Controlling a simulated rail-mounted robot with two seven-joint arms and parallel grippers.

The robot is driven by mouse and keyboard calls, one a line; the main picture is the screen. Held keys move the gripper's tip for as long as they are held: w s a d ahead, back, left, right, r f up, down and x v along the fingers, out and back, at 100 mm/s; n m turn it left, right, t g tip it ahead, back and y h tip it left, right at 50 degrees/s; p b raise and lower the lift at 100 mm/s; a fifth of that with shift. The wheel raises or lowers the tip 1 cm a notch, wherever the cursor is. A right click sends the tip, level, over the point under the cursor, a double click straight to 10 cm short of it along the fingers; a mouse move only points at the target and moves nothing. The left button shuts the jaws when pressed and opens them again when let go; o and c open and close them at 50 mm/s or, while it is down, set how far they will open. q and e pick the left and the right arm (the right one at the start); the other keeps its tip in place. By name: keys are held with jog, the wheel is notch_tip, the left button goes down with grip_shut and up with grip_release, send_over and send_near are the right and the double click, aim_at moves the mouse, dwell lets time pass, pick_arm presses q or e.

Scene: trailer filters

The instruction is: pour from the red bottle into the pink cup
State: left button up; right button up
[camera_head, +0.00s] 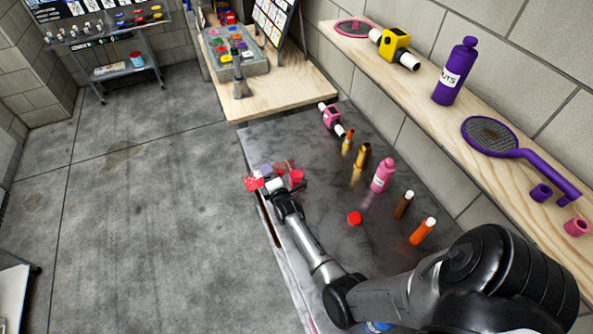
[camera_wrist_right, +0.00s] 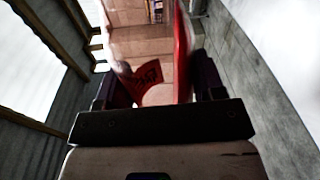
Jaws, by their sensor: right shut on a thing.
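My right gripper (camera_head: 275,182) is shut on the red bottle (camera_head: 297,176) at the left edge of the grey table. The gripper hides much of the bottle, and its exact tilt is hard to tell. In the right wrist view the red bottle (camera_wrist_right: 182,55) stands between the dark fingers, with dark lettering on a red patch beside it. A small pink cup (camera_head: 577,227) is on the wooden shelf at the far right, well away from the gripper. My left gripper is out of view.
On the grey table (camera_head: 290,135) are a round red cap (camera_head: 354,218), a pink bottle (camera_head: 383,175), an orange-brown bottle (camera_head: 361,160) and white-topped tubes (camera_head: 423,231).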

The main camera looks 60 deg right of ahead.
jog(key=shift+r, duration=0.1)
dwell(0.3)
jog(key=shift+r, duration=0.1)
jog(key=shift+s, duration=0.1)
jog(key=shift+p, duration=0.3)
jog(key=shift+r+m, duration=0.15)
jog(key=shift+m, duration=0.15)
